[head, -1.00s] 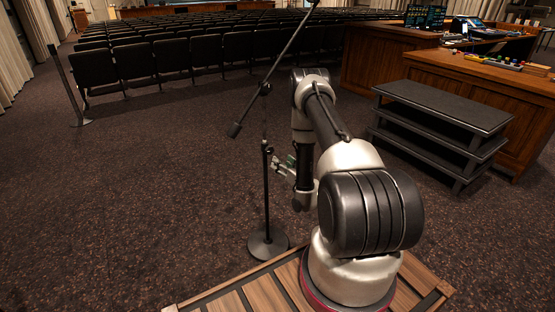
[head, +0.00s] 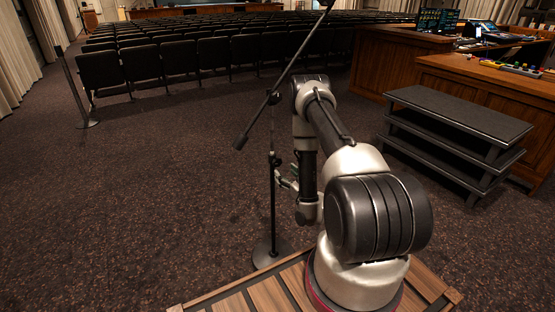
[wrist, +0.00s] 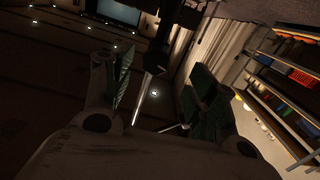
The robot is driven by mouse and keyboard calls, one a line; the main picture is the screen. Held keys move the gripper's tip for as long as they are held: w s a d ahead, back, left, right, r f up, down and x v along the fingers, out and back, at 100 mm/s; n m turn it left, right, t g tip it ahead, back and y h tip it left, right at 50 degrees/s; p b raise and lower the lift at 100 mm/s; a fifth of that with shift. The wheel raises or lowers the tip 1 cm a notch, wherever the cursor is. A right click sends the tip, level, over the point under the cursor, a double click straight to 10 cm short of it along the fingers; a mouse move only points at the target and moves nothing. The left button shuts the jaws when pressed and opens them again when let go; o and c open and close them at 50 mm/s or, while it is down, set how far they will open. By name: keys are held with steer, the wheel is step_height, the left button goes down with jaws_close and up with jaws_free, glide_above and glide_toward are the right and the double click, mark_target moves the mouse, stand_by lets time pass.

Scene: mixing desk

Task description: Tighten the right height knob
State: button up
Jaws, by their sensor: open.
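A black microphone stand with a slanted boom (head: 258,118) stands just left of my arm. Its upright pole (head: 273,215) rises from a round base on the carpet. A small dark collar (head: 274,158) sits partway up the pole, and I cannot make out the height knob's shape there. My gripper (head: 284,180) is at the pole, close to its right side, just below the collar; contact is unclear. In the wrist view my gripper (wrist: 163,92) is open, with a dark fitting and thin pole (wrist: 150,88) showing beyond and between the fingers.
Another thin stand (head: 77,90) is at the far left. Rows of dark seats (head: 180,62) fill the back. A black tiered shelf (head: 455,112) and a wooden desk (head: 500,92) stand on the right. Carpet left of the stand is clear.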

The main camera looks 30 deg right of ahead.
mark_target(279, 164)
steer(key=shift+n, duration=0.8)
steer(key=w, duration=0.8)
steer(key=shift+r, duration=0.25)
steer(key=c, duration=1)
